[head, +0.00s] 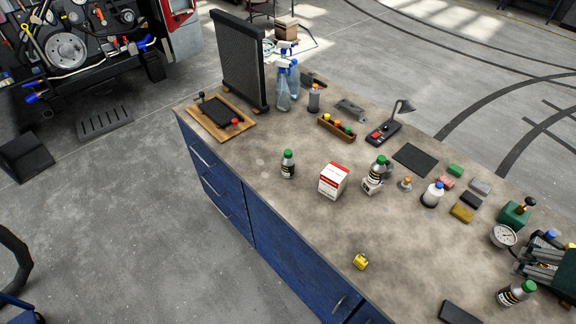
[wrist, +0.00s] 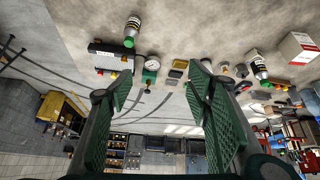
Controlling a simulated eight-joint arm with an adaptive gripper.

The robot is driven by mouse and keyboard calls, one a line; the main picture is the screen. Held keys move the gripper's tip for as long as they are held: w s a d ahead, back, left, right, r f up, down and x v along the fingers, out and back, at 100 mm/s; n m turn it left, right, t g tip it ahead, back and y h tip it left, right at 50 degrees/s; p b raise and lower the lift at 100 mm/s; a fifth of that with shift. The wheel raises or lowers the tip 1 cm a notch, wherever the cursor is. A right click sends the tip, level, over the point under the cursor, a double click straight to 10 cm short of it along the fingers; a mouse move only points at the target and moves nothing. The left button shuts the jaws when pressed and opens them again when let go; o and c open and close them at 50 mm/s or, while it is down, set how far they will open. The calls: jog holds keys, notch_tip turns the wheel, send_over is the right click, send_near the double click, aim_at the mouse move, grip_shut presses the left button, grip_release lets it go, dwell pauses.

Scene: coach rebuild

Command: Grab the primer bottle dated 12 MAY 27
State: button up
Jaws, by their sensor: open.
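Three dark-and-silver bottles with green caps and yellow-marked labels are on the bench in the head view. One stands alone at the left (head: 288,165), one is right of a white-and-red box (head: 377,171), and one is at the lower right (head: 510,295). Their dates are too small to read. The wrist view, which looks upside down, shows the lower-right bottle (wrist: 133,27) and the one near the box (wrist: 259,68). My gripper (wrist: 160,92) is open and empty, its green pads apart and clear of the bottles. It does not show in the head view.
The white-and-red box (head: 333,181) and a blue-capped white bottle (head: 432,196) stand mid-bench. A gauge (head: 503,236) and dark rack (head: 548,268) crowd the right end. A small yellow item (head: 360,261) lies near the front edge, with bare bench around it.

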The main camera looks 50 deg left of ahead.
aim_at(288, 152)
jog(key=w+a+f+n+g, duration=0.1)
jog(key=w+a+n, duration=0.3)
jog(key=a, duration=0.9)
jog(key=w+a+f+n+g+y, duration=0.15)
jog(key=w+a, duration=0.35)
jog(key=a, duration=0.7)
jog(key=w+a+f+n+g+h, duration=0.15)
jog(key=w+a+n, duration=0.3)
jog(key=a, duration=0.85)
jog(key=s+a+f+n, duration=0.2)
jog(key=a+f, duration=0.4)
jog(key=a, duration=0.6)
jog(key=s+a+f+n+g+b, duration=0.1)
jog(key=s+a+f+n, duration=0.2)
jog(key=a, duration=0.9)
jog(key=s+a+f+n+g, duration=0.1)
jog(key=s+a+f+n, duration=0.1)
jog(key=s+a+f, duration=0.4)
jog(key=shift+s+a+f+h, duration=0.1)
jog(key=shift+a+f, duration=0.65)
jog(key=shift+a, duration=0.3)
jog(key=shift+a+f+h, duration=0.1)
jog(key=shift+a+f, duration=0.6)
jog(key=shift+a, duration=0.3)
jog(key=shift+s+a+f+h, duration=0.1)
jog(key=shift+a+f, duration=0.65)
jog(key=shift+a, duration=0.3)
jog(key=shift+s+a+f+n, duration=0.15)
jog(key=shift+a+f+n, duration=0.05)
jog(key=shift+n, duration=0.1)
